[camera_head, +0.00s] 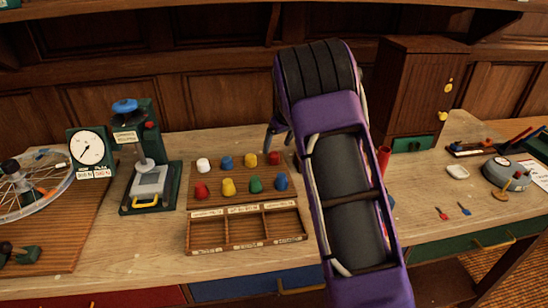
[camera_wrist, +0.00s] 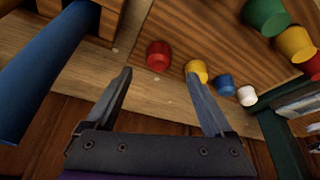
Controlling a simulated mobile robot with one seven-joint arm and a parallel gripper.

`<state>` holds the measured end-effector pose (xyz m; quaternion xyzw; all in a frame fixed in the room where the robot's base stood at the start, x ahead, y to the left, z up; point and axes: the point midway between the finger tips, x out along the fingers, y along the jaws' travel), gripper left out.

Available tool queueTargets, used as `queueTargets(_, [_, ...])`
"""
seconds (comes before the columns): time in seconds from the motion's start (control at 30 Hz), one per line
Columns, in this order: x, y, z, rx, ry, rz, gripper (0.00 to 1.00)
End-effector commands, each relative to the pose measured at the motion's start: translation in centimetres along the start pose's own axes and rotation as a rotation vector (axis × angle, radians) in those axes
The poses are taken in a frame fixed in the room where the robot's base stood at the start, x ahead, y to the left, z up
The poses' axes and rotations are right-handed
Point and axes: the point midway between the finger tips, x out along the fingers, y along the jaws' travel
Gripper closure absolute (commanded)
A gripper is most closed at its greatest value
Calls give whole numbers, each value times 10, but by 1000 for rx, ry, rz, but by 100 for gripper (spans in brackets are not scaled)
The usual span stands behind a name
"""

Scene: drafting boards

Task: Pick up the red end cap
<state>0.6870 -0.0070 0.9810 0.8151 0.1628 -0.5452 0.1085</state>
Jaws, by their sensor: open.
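A small red end cap (camera_head: 273,158) stands at the right end of the back row on a brown wooden board (camera_head: 215,175). In the wrist view this red end cap (camera_wrist: 158,55) appears just beyond and between my fingertips, with no visible contact. A larger red end cap (camera_head: 201,190) stands at the left end of the front row; part of it shows at the wrist view's right edge (camera_wrist: 315,66). My gripper (camera_wrist: 159,77) is open and empty. In the head view my arm hides part of the gripper, which is near the board's back right corner.
White (camera_head: 203,164), blue (camera_head: 226,162) and yellow (camera_head: 250,160) caps share the back row. The yellow cap (camera_wrist: 197,70) is close to my right finger in the wrist view. A three-compartment tray (camera_head: 246,242) sits in front. A press (camera_head: 150,170) stands left.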

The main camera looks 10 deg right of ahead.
Motion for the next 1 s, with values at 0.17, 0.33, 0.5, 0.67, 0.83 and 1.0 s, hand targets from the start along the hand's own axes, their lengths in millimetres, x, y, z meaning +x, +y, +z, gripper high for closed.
queueTargets(0.17, [18,1,1,1,-3,1,13])
queueTargets(0.33, [43,3,2,0,-2,1,13])
queueTargets(0.5, [53,3,1,1,1,1,13])
queueTargets(0.67, [53,3,1,1,1,1,13])
queueTargets(0.83, [53,3,1,1,1,1,40])
queueTargets(1.0, [53,3,1,1,1,1,71])
